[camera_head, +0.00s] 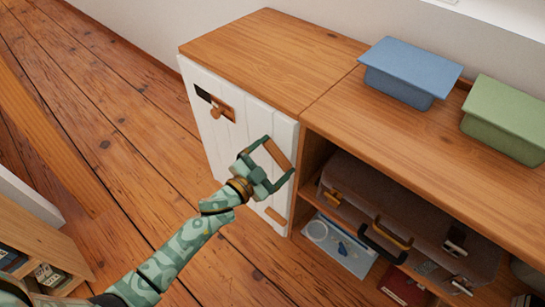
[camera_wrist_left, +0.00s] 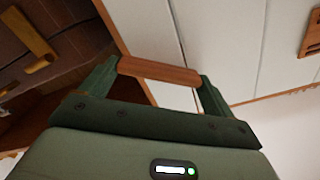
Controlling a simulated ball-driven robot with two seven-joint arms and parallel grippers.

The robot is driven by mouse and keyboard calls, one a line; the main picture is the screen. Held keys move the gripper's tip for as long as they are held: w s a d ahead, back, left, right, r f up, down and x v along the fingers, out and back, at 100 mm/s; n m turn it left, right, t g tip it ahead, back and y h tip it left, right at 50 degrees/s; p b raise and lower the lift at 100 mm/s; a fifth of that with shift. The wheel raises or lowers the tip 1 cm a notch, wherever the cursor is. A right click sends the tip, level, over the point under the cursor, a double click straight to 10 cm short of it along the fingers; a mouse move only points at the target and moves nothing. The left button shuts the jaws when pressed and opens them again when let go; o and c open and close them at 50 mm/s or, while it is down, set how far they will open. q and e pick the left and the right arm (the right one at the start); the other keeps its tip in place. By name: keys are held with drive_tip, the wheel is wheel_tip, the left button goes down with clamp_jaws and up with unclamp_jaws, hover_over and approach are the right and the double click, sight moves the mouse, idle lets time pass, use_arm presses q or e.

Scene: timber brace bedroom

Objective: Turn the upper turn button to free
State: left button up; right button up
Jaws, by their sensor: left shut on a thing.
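The upper turn button (camera_head: 278,153) is a short wooden bar at the right edge of the white plank door (camera_head: 232,142). My left gripper (camera_head: 277,157) is shut on it, with a green finger at each end of the bar. In the left wrist view the button (camera_wrist_left: 158,71) spans between the two fingers (camera_wrist_left: 160,80), near the door's edge beside the dark open compartment. The bar runs roughly across the edge; its exact angle is hard to tell. A lower turn button (camera_head: 275,216) sits below on the same edge. My right gripper is not in view.
A wooden plate with a knob (camera_head: 215,108) is on the door's upper left. A brown suitcase (camera_head: 400,205) fills the open shelf to the right. A blue box (camera_head: 410,72) and a green box (camera_head: 507,118) stand on the cabinet top (camera_head: 262,58).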

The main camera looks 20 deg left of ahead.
use_arm(q)
drive_tip(key=m, duration=0.2)
drive_tip(key=shift+f+m, duration=0.1)
drive_tip(key=shift+m, duration=0.3)
drive_tip(key=m, duration=0.2)
drive_tip(key=shift+d+f+m, duration=0.1)
drive_tip(key=shift+m, duration=0.2)
drive_tip(key=shift+s+m, duration=0.1)
drive_tip(key=shift+m, duration=0.4)
drive_tip(key=m+b, duration=0.1)
drive_tip(key=m, duration=0.2)
drive_tip(key=shift+f+m, duration=0.15)
drive_tip(key=shift+m, duration=0.55)
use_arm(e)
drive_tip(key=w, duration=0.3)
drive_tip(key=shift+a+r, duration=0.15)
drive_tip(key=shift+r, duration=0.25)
use_arm(q)
drive_tip(key=shift+m, duration=0.3)
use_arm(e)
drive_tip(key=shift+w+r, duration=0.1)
